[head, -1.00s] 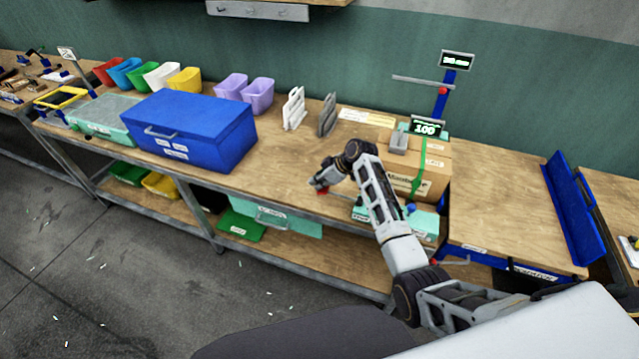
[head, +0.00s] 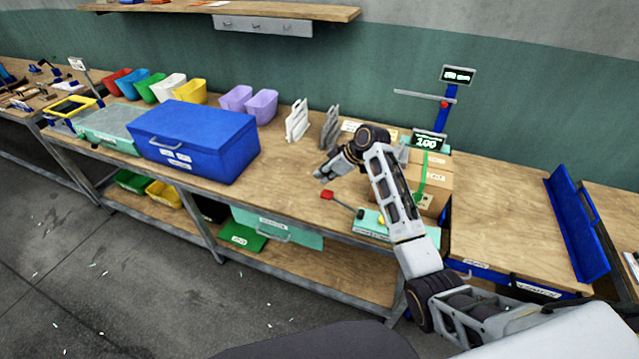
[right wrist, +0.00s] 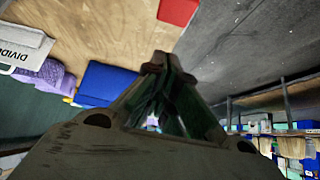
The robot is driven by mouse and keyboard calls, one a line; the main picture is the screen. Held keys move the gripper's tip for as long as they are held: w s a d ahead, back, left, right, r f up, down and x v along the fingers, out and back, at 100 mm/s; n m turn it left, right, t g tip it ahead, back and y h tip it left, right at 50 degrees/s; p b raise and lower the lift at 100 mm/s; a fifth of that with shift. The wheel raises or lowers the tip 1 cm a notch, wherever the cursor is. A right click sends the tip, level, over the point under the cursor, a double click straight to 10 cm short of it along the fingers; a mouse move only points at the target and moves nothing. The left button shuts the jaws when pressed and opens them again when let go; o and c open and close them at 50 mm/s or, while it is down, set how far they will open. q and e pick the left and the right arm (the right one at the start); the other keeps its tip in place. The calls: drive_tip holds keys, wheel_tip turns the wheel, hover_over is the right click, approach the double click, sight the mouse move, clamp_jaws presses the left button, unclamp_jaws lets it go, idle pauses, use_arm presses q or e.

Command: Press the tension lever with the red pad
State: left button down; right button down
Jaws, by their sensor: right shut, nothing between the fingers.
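The tension lever's red pad (head: 327,195) sticks out near the front edge of the bench, on a thin bar running right to a teal base (head: 370,228). The red pad also shows at the top edge of the right wrist view (right wrist: 178,10). My right gripper (head: 320,177) is shut and empty, just above and slightly left of the pad in the head view, with a visible gap between them. Its shut fingertips show in the right wrist view (right wrist: 167,62). My right forearm hides part of the base. My left gripper is not in view.
Strapped cardboard boxes (head: 434,185) stand behind my forearm, by a display reading 100 (head: 428,141). Grey dividers (head: 330,128) stand upright behind my gripper. A large blue box (head: 195,140) lies left. Bare bench top lies between it and my gripper.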

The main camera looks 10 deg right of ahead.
drive_tip(key=shift+s+d+r, duration=0.15)
drive_tip(key=shift+d+r, duration=0.05)
drive_tip(key=shift+r, duration=0.75)
